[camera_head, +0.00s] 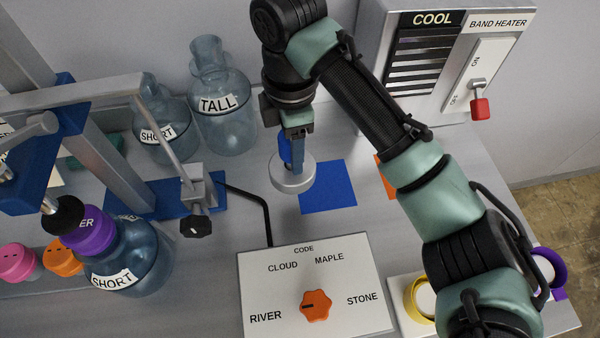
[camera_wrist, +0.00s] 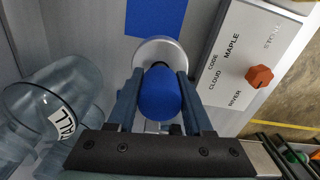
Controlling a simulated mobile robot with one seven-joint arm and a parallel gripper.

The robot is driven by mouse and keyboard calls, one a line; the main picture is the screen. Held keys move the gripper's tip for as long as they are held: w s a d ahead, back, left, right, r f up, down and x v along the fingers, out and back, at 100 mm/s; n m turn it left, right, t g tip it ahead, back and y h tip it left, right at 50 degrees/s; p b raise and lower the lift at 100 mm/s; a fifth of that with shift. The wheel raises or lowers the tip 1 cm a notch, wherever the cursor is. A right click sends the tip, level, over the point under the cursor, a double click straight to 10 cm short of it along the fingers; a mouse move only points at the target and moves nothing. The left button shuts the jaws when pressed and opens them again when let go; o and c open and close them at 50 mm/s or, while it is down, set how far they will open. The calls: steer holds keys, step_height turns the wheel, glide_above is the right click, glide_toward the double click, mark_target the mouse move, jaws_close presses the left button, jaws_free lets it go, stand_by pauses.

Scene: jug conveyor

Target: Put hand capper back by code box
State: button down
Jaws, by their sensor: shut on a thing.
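The hand capper has a blue knob handle and a round silver base (camera_head: 292,177). My gripper (camera_head: 292,142) points down and is shut on its handle. In the wrist view the blue handle (camera_wrist: 159,95) sits between the two fingers of my gripper (camera_wrist: 160,98). The capper looks upright, at the left edge of a blue square (camera_head: 330,187) on the bench; I cannot tell whether its base touches the bench. The code box (camera_head: 350,265), white with an orange knob (camera_head: 315,305), stands in front and to the right of the capper. Its knob also shows in the wrist view (camera_wrist: 259,76).
A tall jug (camera_head: 222,125) and a short jug (camera_head: 165,135) stand behind left. Another short jug (camera_head: 150,245) with a purple cap (camera_head: 92,232) is front left. A bent black rod (camera_head: 262,205) lies near the capper. A band heater panel (camera_head: 495,60) stands behind right.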

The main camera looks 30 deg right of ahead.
step_height(320, 180, down, 5)
steer(key=shift+f+b, duration=0.1)
steer(key=shift+b, duration=0.25)
steer(key=shift+f, duration=2.35)
steer(key=shift+f, duration=0.1)
steer(key=shift+c, duration=1.5)
jaws_free()
step_height(320, 180, up, 12)
steer(key=shift+r+p, duration=0.15)
steer(key=shift+p, duration=0.6)
